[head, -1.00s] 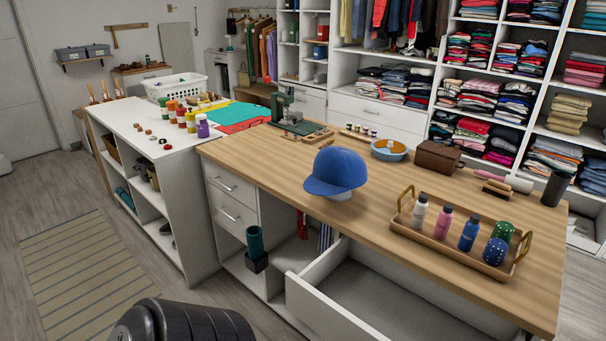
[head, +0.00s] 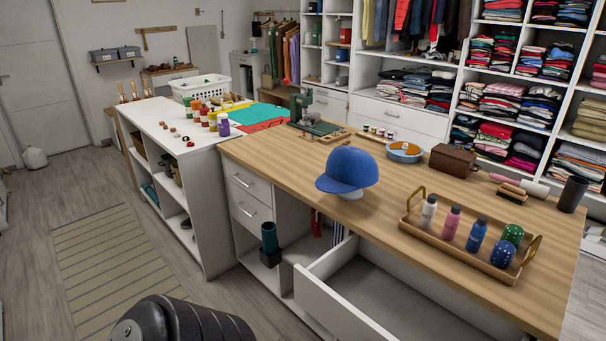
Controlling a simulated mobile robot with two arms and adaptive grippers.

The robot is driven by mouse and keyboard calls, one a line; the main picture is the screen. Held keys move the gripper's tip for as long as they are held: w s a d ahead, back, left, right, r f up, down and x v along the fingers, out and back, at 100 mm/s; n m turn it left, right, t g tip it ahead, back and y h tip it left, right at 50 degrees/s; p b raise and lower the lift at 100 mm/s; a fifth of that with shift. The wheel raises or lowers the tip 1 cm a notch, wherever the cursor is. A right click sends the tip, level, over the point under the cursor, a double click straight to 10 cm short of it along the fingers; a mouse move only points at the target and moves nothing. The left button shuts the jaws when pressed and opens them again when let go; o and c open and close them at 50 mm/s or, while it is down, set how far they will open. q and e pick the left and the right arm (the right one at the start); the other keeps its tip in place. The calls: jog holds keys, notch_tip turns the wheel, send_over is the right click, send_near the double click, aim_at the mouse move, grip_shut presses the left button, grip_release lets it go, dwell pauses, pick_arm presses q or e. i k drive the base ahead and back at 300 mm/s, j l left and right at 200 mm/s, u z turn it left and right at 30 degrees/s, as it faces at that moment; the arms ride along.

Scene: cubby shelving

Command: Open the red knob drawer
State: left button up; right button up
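No drawer with a red knob can be made out in this view. A wide white drawer (head: 352,312) under the wooden-topped counter is pulled out and looks empty inside; its front shows no knob from here. Two smaller white drawers, an upper one (head: 245,182) and a lower one (head: 250,212), are shut at the counter's left end and have silver bar handles. More white drawers (head: 400,116) under the back shelving are shut. Neither gripper is in view. A black ribbed part of my own body shows at the bottom edge.
The wooden counter (head: 400,222) carries a blue cap (head: 348,170) and a tray (head: 462,246) of bottles. A white shelf unit (head: 205,190) stands left of it. The floor with a striped rug (head: 118,262) is clear at left. The open drawer juts into the front space.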

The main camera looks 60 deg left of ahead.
aim_at(359, 290)
jog(key=l+u, duration=0.15)
jog(key=u, duration=0.2)
jog(key=i+l+u, duration=0.1)
jog(key=u, duration=0.3)
jog(key=l+u, duration=0.35)
jog(key=j, duration=0.1)
